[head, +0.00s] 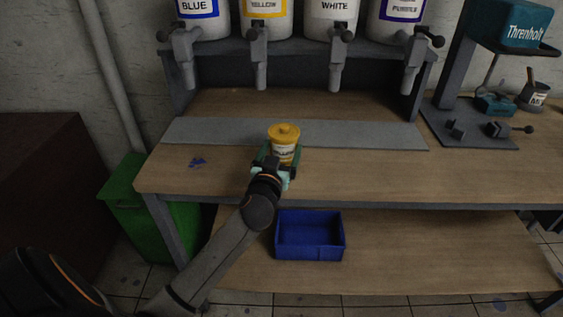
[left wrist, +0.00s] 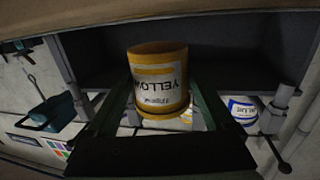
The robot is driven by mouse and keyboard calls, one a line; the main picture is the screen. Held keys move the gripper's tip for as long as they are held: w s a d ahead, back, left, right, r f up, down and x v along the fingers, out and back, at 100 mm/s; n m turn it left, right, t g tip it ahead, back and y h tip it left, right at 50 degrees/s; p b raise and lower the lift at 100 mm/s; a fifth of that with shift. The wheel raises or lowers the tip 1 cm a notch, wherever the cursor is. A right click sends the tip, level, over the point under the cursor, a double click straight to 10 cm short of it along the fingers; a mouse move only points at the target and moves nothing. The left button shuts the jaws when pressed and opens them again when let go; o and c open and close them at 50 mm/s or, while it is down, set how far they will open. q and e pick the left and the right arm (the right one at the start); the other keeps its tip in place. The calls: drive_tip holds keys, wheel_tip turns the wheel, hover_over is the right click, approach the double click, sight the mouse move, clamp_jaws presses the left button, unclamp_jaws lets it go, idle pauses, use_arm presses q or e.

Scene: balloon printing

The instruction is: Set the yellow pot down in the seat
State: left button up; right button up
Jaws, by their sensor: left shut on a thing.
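The yellow pot (head: 284,150) has a yellow lid with a knob and a pale label. It is upright at the front edge of the grey strip on the bench. My left gripper (head: 277,160) is shut on it from the front, with green fingers on either side. In the left wrist view the pot (left wrist: 158,78) shows upside down with "YELLOW" on its label, between the two fingers (left wrist: 157,100). I cannot tell whether its base touches the bench. I cannot make out a seat for certain. My right gripper is out of view.
The grey strip (head: 210,133) runs along the bench (head: 370,175) below several taps and labelled tanks (head: 265,20). A dark stand (head: 455,70) with a teal head is at right. A blue bin (head: 310,240) sits on the lower shelf; a green bin (head: 150,215) stands left.

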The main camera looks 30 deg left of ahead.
sight(282, 161)
use_arm(q)
drive_tip(key=shift+f, duration=1.5)
drive_tip(key=shift+f+b, duration=0.2)
drive_tip(key=shift+b, duration=0.25)
drive_tip(key=o, duration=1.3)
drive_tip(key=shift+r, duration=0.1)
